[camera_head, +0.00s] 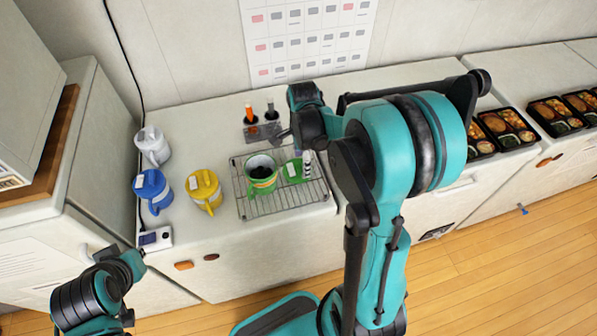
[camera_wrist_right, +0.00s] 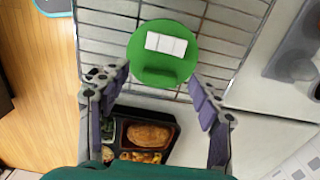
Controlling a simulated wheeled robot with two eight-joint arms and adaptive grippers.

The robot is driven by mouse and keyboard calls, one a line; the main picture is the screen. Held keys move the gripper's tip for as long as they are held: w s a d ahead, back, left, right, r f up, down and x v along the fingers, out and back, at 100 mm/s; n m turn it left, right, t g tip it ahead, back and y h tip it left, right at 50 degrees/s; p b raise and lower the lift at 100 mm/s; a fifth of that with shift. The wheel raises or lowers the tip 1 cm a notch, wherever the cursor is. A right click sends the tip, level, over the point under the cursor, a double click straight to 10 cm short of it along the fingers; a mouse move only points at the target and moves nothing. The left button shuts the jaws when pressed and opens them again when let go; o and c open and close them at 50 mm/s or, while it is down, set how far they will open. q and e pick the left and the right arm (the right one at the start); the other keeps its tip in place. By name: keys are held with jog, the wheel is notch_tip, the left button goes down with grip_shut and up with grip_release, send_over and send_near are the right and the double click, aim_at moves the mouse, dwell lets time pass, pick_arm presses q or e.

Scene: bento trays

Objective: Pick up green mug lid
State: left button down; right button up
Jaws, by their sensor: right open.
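The green mug lid (camera_head: 292,171) lies on the wire rack (camera_head: 285,208), just right of the open green mug (camera_head: 262,183), which has dark contents. In the right wrist view the lid (camera_wrist_right: 155,74) is round, with a white label on top. My right gripper (camera_head: 299,150) is above the rack near the lid. The right wrist view shows its two fingers (camera_wrist_right: 162,88) apart, one on each side below the lid, with nothing held. My left arm is at the lower left, and its gripper (camera_head: 115,257) is small, away from the rack.
A white mug (camera_head: 152,146), a blue mug (camera_head: 155,190) and a yellow mug (camera_head: 206,190) stand left of the rack. A holder (camera_head: 262,132) with an orange-handled tool stands behind it. Several bento trays (camera_head: 508,130) line the right counter.

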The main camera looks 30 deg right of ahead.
jog(key=shift+f, duration=0.55)
jog(key=c, duration=1.3)
jog(key=shift+r, duration=0.1)
